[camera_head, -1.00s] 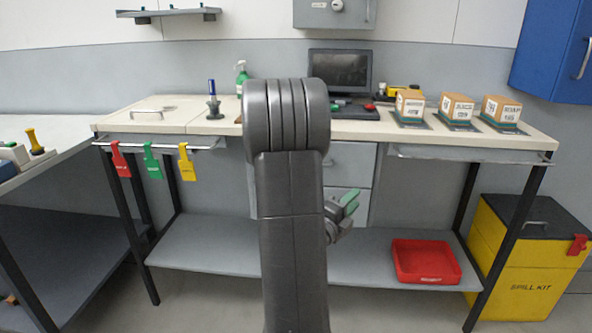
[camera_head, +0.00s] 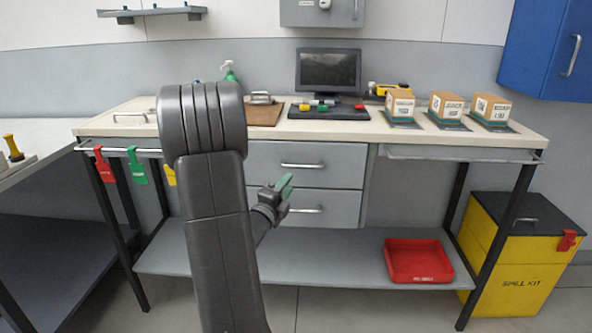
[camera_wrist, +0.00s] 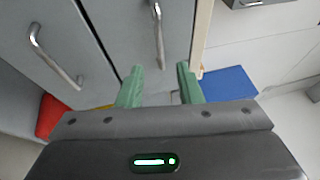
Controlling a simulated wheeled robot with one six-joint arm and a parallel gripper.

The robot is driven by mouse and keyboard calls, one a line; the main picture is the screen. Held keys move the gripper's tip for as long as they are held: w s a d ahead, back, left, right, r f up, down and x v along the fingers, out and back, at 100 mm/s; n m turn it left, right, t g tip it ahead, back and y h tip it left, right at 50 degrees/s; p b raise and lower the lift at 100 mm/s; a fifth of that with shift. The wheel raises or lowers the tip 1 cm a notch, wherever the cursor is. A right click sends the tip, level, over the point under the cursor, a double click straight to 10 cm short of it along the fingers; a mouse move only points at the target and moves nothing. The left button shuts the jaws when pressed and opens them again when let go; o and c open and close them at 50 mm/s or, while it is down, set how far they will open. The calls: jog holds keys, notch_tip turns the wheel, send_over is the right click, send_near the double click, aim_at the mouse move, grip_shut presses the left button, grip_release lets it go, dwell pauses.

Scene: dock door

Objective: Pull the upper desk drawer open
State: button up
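The desk's upper drawer (camera_head: 335,155) is a grey front with a metal bar handle (camera_head: 303,166), and it looks shut. The lower drawer (camera_head: 340,205) with its own handle (camera_head: 306,210) is below it, also shut. My gripper (camera_head: 284,187) with green fingers is in front of the drawers, just below the upper handle in the head view. In the wrist view my gripper (camera_wrist: 160,78) is open and empty. The upper handle (camera_wrist: 158,32) lies ahead of the gap between the fingers, apart from them. The lower handle (camera_wrist: 50,55) is to the left.
The desk top (camera_head: 365,130) overhangs the drawers. It bears a monitor (camera_head: 328,72), a keyboard and several boxes. A red tray (camera_head: 418,262) sits on the lower shelf, and a yellow spill kit (camera_head: 515,270) stands at right. Floor in front is free.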

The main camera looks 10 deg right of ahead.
aim_at(299, 170)
jog(key=x, duration=0.8)
jog(key=shift+w+d, duration=0.3)
grip_shut()
